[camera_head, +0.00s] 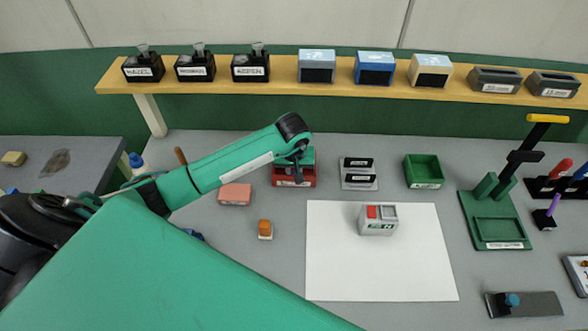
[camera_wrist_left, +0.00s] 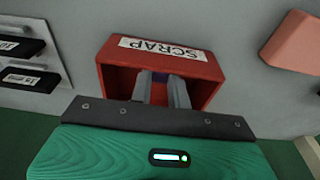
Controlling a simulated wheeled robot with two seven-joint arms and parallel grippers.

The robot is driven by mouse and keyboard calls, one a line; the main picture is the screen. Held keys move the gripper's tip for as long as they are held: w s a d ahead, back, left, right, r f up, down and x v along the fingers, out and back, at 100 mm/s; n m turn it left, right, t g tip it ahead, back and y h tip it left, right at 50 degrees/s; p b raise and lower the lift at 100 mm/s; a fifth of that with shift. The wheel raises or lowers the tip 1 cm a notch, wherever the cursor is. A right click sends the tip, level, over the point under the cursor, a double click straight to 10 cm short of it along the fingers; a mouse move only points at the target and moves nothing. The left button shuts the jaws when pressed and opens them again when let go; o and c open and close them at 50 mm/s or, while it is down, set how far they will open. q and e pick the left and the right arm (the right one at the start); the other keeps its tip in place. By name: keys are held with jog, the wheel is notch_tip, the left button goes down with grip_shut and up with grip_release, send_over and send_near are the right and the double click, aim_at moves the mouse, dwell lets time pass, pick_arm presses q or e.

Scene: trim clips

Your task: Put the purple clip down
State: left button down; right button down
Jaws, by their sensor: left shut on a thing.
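My left gripper (camera_head: 294,170) reaches down over a red bin (camera_head: 293,182) at the back of the grey table. In the left wrist view the bin (camera_wrist_left: 112,80) is labelled SCRAP, and the fingers (camera_wrist_left: 160,84) point down into its opening. The clip is hidden in the head view. I cannot tell whether it touches the bin's floor. My right gripper is in neither view.
A pink block (camera_head: 235,194) lies left of the bin, and a grey holder with black labelled slots (camera_head: 359,174) stands right of it. A green tray (camera_head: 423,171) is farther right. A white sheet (camera_head: 380,270) carries a small grey device (camera_head: 378,221).

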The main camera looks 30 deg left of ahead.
pick_arm(q)
jog(key=shift+f, duration=0.2)
jog(key=c, duration=1.3)
grip_release()
jog(key=shift+r, duration=0.1)
jog(key=shift+c, duration=0.2)
jog(key=shift+r, duration=0.4)
notch_tip(320, 180, up, 11)
jog(key=s+b, duration=0.1)
jog(key=b, duration=0.3)
jog(key=shift+s+d+r, duration=0.2)
jog(key=shift+s+d, duration=0.1)
jog(key=shift+d, duration=0.1)
jog(key=shift+s+f, duration=0.1)
